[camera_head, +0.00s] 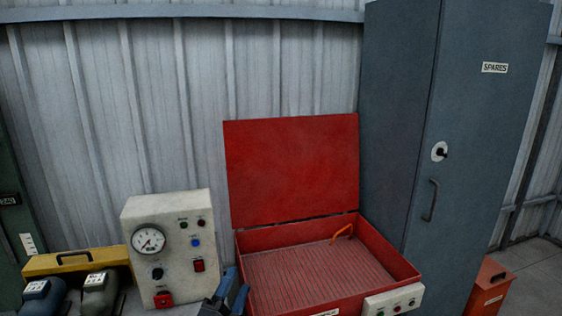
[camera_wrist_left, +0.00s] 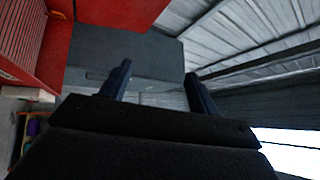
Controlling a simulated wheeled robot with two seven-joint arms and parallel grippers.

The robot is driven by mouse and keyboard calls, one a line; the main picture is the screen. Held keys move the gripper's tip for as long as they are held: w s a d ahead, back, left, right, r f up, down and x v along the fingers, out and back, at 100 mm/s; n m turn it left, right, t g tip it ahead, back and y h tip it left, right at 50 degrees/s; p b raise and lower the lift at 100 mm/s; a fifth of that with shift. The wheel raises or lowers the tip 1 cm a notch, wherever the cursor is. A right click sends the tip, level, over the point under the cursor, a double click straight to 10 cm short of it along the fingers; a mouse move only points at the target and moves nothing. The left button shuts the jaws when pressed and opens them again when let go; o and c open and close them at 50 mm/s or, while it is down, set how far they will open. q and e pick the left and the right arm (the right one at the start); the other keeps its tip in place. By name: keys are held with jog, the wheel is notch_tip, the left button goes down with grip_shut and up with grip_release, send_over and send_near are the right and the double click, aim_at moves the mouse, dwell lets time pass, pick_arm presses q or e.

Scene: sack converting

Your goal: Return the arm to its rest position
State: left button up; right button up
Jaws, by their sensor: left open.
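My left gripper (camera_head: 228,297) shows at the bottom of the head view, low between the gauge box and the open red case. In the left wrist view its two dark fingers (camera_wrist_left: 158,88) stand apart with nothing between them, so it is open and empty. Most of the left arm is out of the picture. My right gripper is in neither view.
The red case (camera_head: 400,262) stands close to the right of my left gripper, its lid up and an orange item (camera_head: 342,231) inside. A gauge box (camera_head: 179,222) stands left. A grey cabinet (camera_head: 480,140) stands right, with a red box (camera_head: 490,287) beside it.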

pick_arm(q)
jog(key=s+a+f+n+g+y, duration=0.4)
jog(key=a+f+n, duration=0.15)
jog(key=f, duration=0.35)
jog(key=s+a+f+n+g+y, duration=0.45)
jog(key=f+n, duration=0.25)
jog(key=f, duration=0.2)
jog(key=s+a+f+n+g+h, duration=0.15)
jog(key=s+f+g, duration=0.3)
jog(key=s, duration=0.45)
jog(key=s+f+n+g, duration=0.35)
jog(key=s+f, duration=0.25)
jog(key=s, duration=0.4)
jog(key=s+d+f+g, duration=0.1)
jog(key=s+d+f, duration=0.1)
jog(key=f, duration=1.4)
jog(key=s+d+f+g, duration=0.1)
jog(key=d+f+g, duration=0.1)
jog(key=f, duration=1.4)
jog(key=shift+s+d+f+h, duration=0.2)
jog(key=shift+s+d+h, duration=0.1)
jog(key=shift+s+d, duration=0.15)
